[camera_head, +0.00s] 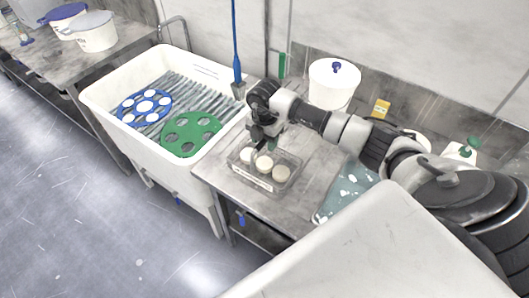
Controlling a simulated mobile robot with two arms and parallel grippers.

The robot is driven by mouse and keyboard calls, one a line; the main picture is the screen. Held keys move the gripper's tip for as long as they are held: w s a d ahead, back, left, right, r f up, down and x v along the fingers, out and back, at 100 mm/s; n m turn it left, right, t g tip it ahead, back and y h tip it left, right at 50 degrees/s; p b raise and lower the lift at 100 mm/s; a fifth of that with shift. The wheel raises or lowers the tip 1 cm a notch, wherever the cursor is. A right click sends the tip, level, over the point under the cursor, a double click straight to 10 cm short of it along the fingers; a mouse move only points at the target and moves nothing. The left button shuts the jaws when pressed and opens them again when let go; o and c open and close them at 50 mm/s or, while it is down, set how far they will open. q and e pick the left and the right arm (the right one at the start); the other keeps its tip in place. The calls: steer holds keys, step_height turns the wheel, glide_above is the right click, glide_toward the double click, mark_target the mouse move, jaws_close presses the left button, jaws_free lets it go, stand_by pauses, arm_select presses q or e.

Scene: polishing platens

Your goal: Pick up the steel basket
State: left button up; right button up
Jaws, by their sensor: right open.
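The steel basket (287,184) is a small grey open-topped container on the steel table (221,174), near its front left corner. It has a pale label on its front side and holds 3 round whitish pieces (264,163). My right gripper (266,143) points down over the basket's back left part, its arm coming in from the right. It is open, with nothing seen between its fingers. I cannot tell whether the fingers touch the basket. The gripper hides part of the basket's back rim. My left gripper is not in view.
A white tub (98,97) with a blue disc (144,108) and a green disc (191,134) stands left of the table. A white bucket (333,84) stands behind my right arm. A blue-green speckled cloth (346,190) lies right of the basket. A blue pole (235,45) rises behind.

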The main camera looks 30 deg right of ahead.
steer(key=shift+f, duration=0.25)
jaws_close()
steer(key=shift+w+r, duration=0.15)
steer(key=shift+r, duration=0.05)
stand_by(0.3)
